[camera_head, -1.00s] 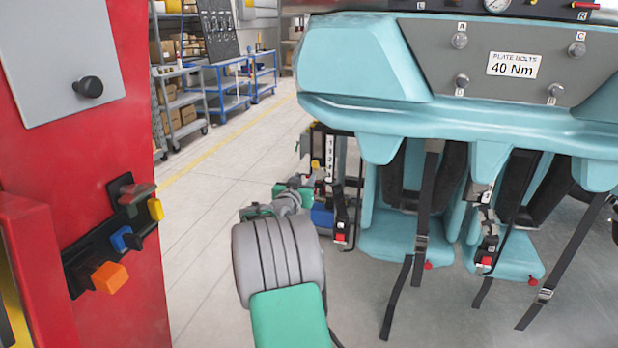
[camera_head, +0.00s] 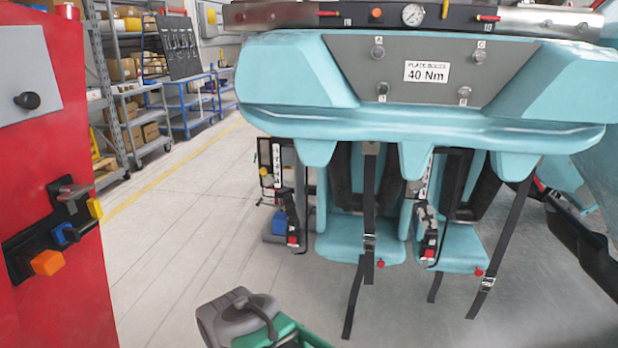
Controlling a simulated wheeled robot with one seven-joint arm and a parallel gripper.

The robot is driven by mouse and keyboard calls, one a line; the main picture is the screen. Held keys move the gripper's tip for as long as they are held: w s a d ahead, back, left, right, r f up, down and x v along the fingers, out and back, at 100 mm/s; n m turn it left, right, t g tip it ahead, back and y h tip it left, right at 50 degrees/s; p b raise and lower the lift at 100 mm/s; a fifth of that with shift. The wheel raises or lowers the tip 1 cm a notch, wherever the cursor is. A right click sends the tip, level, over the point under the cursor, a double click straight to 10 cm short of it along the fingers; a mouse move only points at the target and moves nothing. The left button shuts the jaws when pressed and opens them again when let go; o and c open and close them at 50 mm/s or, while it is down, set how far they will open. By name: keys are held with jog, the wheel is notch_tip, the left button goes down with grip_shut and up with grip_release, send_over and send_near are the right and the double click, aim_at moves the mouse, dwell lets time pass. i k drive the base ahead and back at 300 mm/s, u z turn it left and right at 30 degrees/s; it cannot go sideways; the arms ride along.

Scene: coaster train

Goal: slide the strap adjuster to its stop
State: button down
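Black straps hang from the teal coaster car (camera_head: 450,130) in front of its seats. One strap (camera_head: 369,190) hangs before the left seat and carries a metal-looking strap adjuster (camera_head: 369,243), with its loose tail hanging below the seat. Another strap (camera_head: 510,225) hangs at the right with a similar adjuster (camera_head: 487,283) low on it. I cannot tell which adjuster the task means, and no stop can be made out.
A red cabinet (camera_head: 60,220) with knobs and an orange block stands close at the left. Teal seats (camera_head: 360,245) with red buttons sit under the car's front. Shelves (camera_head: 130,110) and blue carts (camera_head: 190,105) stand far back. The floor (camera_head: 190,225) between cabinet and car is open.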

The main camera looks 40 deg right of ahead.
aim_at(264, 169)
jog(key=z, duration=1.45)
jog(key=i, duration=1.2)
jog(key=u, duration=2.6)
